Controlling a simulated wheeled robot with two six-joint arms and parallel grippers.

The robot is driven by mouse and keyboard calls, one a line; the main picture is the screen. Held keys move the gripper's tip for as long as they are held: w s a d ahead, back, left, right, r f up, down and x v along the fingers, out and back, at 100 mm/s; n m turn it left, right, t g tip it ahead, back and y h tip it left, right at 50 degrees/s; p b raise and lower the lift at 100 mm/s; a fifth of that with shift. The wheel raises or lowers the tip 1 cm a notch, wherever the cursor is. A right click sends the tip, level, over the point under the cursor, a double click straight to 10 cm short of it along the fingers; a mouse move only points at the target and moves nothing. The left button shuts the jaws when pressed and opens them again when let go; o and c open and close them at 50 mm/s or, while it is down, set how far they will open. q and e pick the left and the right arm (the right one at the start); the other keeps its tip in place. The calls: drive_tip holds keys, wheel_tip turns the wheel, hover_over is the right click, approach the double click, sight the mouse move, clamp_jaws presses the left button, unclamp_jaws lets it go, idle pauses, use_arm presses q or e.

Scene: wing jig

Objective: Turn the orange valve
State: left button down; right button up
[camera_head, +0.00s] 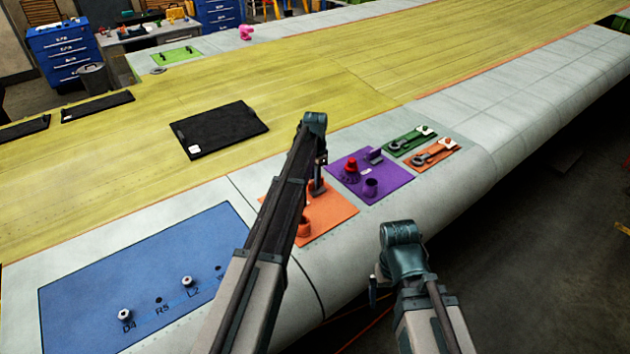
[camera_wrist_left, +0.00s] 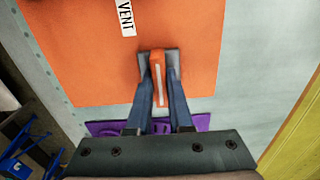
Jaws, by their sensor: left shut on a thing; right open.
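The orange valve (camera_wrist_left: 161,78) shows in the left wrist view as an orange handle with a white stripe, on a grey base, standing on an orange panel (camera_wrist_left: 90,60). My left gripper (camera_wrist_left: 159,68) is shut on the valve's handle, one finger on each side. In the head view my left gripper (camera_head: 317,187) reaches down onto the orange panel (camera_head: 338,212), and my arm hides most of the valve. My right gripper (camera_head: 373,290) is open and empty, off the wing's front edge, with its fingers hardly visible.
A white VENT label (camera_wrist_left: 126,16) lies on the orange panel near the valve. An orange cup-like part (camera_head: 304,228) stands there too. A purple panel (camera_head: 393,181) with a red knob (camera_head: 351,168) adjoins it. A blue panel (camera_head: 90,275) lies to the left.

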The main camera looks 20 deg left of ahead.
use_arm(q)
drive_tip(key=c, duration=0.8)
unclamp_jaws()
drive_tip(key=shift+r, duration=0.15)
wheel_tip(320, 180, up, 14)
drive_tip(key=p, duration=1.3)
drive_tip(key=shift+f+p, duration=0.25)
drive_tip(key=shift+p, duration=0.15)
